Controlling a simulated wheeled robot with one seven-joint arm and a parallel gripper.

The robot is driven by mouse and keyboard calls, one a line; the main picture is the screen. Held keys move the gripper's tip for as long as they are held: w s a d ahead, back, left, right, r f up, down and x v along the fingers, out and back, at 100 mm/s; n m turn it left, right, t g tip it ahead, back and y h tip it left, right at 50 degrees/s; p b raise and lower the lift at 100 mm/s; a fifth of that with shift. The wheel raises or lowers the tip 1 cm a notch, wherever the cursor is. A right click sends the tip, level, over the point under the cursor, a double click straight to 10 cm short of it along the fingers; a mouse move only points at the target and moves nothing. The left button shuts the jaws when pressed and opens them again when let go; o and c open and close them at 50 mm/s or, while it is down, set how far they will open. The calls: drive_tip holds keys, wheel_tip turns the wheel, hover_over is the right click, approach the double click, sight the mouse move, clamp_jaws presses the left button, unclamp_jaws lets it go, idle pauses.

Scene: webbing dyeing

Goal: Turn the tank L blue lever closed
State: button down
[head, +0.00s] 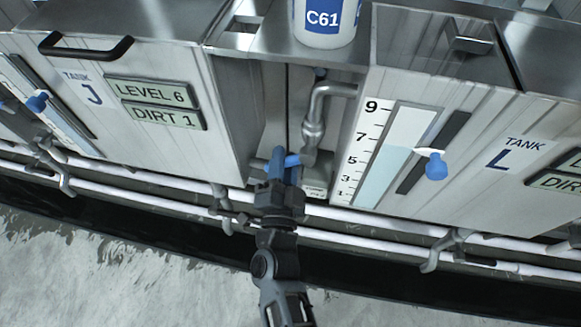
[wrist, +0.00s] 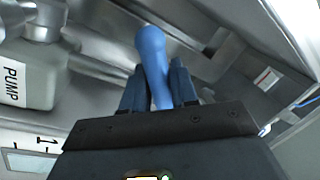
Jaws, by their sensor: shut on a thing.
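A blue lever (head: 293,160) sits at the valve of a metal pipe (head: 318,110) in the gap beside tank L (head: 500,110). In the wrist view the blue lever (wrist: 152,55) stands between the two fingers, its rounded end toward the top. My gripper (head: 279,170) reaches up into the gap and is shut on this lever. In the wrist view my gripper (wrist: 158,88) has a dark finger on each side of it. The lower part of the lever is hidden by the gripper body.
Tank J (head: 150,100) stands left of the gap. Tank L's front has a level scale (head: 385,155) and a blue knob (head: 436,165). A container marked C61 (head: 323,20) stands above the gap. White pipes (head: 370,222) run along the front below. A pump box (wrist: 30,75) is left in the wrist view.

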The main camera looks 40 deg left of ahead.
drive_tip(key=m, duration=0.1)
drive_tip(key=r+m+t, duration=0.1)
drive_tip(key=m, duration=0.1)
drive_tip(key=a+r+m+b, duration=0.1)
drive_tip(key=m, duration=0.1)
drive_tip(key=shift+s+h, duration=0.3)
drive_tip(key=shift+h, duration=0.1)
drive_tip(key=shift+a+r+m+t+h, duration=0.1)
drive_tip(key=shift+r+m+t+h, duration=0.35)
drive_tip(key=shift+m, duration=0.8)
drive_tip(key=shift+a+r+m+t+h, duration=0.15)
drive_tip(key=shift+r+m, duration=0.45)
drive_tip(key=shift+m, duration=0.65)
drive_tip(key=shift+d, duration=0.1)
drive_tip(key=c, duration=1)
unclamp_jaws()
drive_tip(key=shift+s, duration=0.15)
drive_tip(key=v, duration=0.7)
drive_tip(key=shift+s+d+b, duration=0.25)
drive_tip(key=shift+b, duration=0.15)
